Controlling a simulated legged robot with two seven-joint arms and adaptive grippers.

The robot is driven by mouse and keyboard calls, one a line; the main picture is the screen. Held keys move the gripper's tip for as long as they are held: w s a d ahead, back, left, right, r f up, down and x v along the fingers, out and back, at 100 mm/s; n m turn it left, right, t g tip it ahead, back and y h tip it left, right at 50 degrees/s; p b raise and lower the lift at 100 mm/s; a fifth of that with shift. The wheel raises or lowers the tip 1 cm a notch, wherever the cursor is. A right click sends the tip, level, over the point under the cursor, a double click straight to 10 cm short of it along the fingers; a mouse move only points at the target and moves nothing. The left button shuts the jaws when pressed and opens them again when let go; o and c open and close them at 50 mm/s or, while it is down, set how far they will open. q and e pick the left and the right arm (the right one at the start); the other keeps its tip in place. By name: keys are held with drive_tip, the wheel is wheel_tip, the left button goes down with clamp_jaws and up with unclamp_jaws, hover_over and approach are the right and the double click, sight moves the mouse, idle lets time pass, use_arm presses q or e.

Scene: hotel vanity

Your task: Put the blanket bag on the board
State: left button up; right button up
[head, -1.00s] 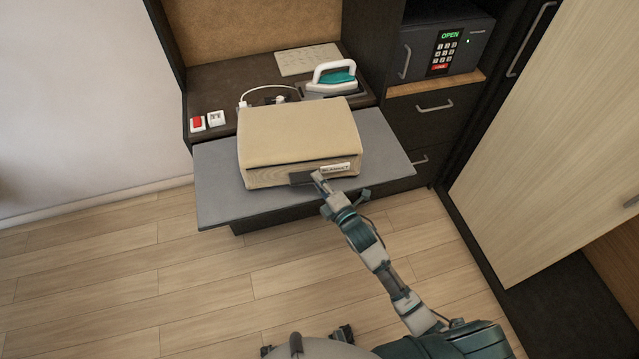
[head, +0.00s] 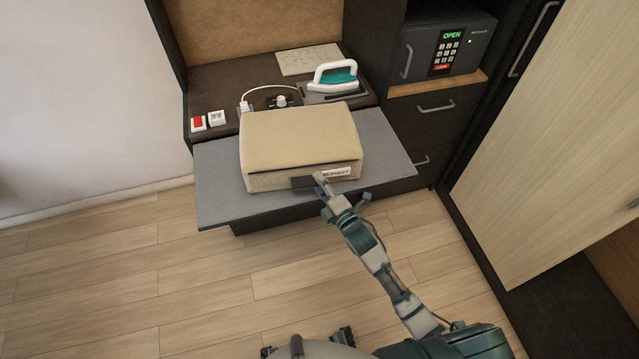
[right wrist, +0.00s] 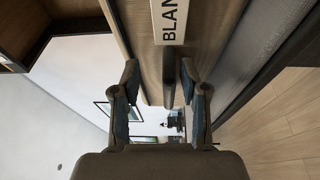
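The blanket bag (head: 300,137) is a beige box-shaped bag with a white label and a dark handle (head: 304,183) on its front. It lies on the grey board (head: 222,190), which stays bare on both sides of it. My right gripper (head: 320,181) is at the bag's front, by the handle below the label. In the right wrist view my right gripper (right wrist: 158,98) has its fingers apart, with the bag's front and a dark strip between them. The label (right wrist: 168,20) shows at the top there.
Behind the board, a dark counter (head: 232,82) holds a white and teal iron (head: 334,76), a cable with a plug, a paper sheet (head: 308,59) and a red switch (head: 197,123). A safe (head: 449,49) and drawers stand to the right. The floor in front is clear.

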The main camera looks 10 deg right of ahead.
drive_tip(key=shift+f, duration=0.25)
drive_tip(key=v, duration=1.2)
drive_tip(key=s+d+f+m+g+h, duration=0.25)
drive_tip(key=f+m, duration=0.25)
drive_tip(key=f, duration=0.8)
drive_tip(key=s+d+f+m+g+h, duration=0.2)
drive_tip(key=f+m+g, duration=0.2)
drive_tip(key=f, duration=1)
drive_tip(key=s+f+m+g, duration=0.9)
drive_tip(key=s+f, duration=1.3)
drive_tip(key=s, duration=0.3)
drive_tip(key=shift+f+m+h, duration=0.35)
drive_tip(key=shift+m+h, duration=0.1)
drive_tip(key=shift+m, duration=0.25)
drive_tip(key=shift+a, duration=0.15)
